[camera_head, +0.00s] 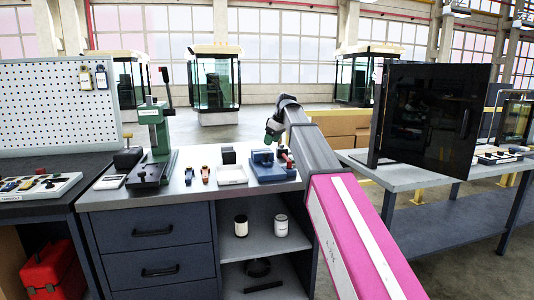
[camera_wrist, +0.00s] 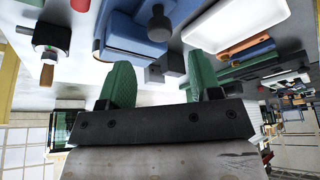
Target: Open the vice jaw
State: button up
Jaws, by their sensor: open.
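The blue vice (camera_head: 262,158) sits on the grey bench top at the right end, close to the bench edge. Its blue body (camera_wrist: 135,38) also shows in the wrist view at the upper left, with a dark round knob (camera_wrist: 158,24) beside it. I cannot make out how far apart its jaws are. My gripper (camera_head: 273,131) is above and behind the vice, apart from it. In the wrist view my gripper (camera_wrist: 160,82) has its two green fingers spread with nothing between them.
A white tray (camera_head: 232,175) stands left of the vice, with a dark block (camera_head: 229,157) behind it. A green press (camera_head: 154,140) stands further left. Small orange and blue tools lie between. A large black panel (camera_head: 433,115) stands on the right table.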

aim_at(265, 157)
jog(key=x, duration=0.7)
jog(key=shift+c, duration=0.3)
